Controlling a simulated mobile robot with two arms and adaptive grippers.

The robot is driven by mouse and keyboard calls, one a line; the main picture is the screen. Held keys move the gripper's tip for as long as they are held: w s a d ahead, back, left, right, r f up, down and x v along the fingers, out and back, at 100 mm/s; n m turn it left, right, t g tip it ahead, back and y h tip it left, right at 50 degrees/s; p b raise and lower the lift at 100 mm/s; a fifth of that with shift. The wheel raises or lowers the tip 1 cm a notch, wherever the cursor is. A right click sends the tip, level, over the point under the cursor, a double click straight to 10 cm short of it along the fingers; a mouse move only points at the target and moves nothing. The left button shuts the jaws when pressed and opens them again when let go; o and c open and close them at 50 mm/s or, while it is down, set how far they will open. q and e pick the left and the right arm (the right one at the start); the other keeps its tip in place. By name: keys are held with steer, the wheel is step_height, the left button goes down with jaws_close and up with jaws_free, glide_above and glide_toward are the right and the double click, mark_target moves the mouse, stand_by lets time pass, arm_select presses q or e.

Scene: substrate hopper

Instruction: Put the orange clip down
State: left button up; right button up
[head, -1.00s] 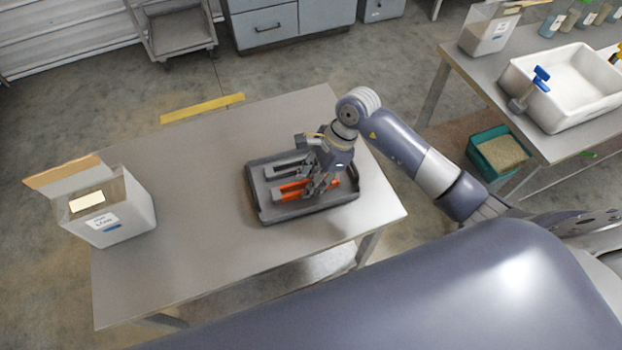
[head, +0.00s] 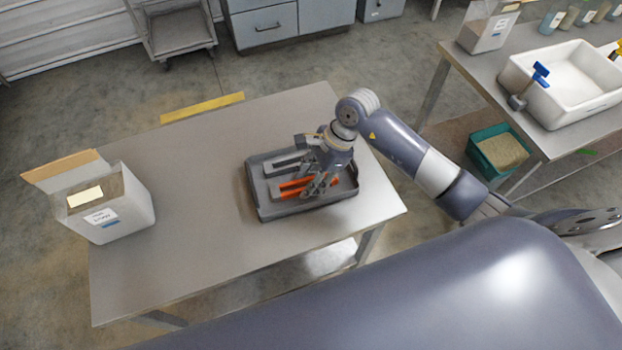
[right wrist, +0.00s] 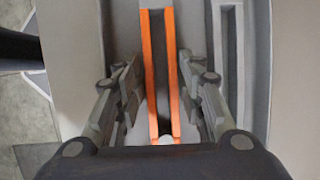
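The orange clip (head: 291,184) lies in the dark grey tray (head: 262,213) on the near table, partly covered by my right gripper (head: 319,186) in the head view. In the right wrist view the clip shows as two long orange strips (right wrist: 147,75) with a grey middle, lying in a pale slot of the tray. My right gripper (right wrist: 160,92) has one finger on each side of the clip, with a narrow gap on both sides. It is open around the clip. My left gripper is not in view.
A white bin (head: 124,212) with a label stands at the table's left end. The table (head: 200,150) is bare between bin and tray. A second table on the right holds a white basin (head: 560,112).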

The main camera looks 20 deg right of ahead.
steer(key=shift+s+f, duration=0.15)
steer(key=shift+f, duration=0.65)
steer(key=shift+d, duration=0.1)
steer(key=shift+r+p, duration=0.9)
steer(key=b+v, duration=0.2)
steer(key=v, duration=1)
steer(key=shift+w, duration=0.3)
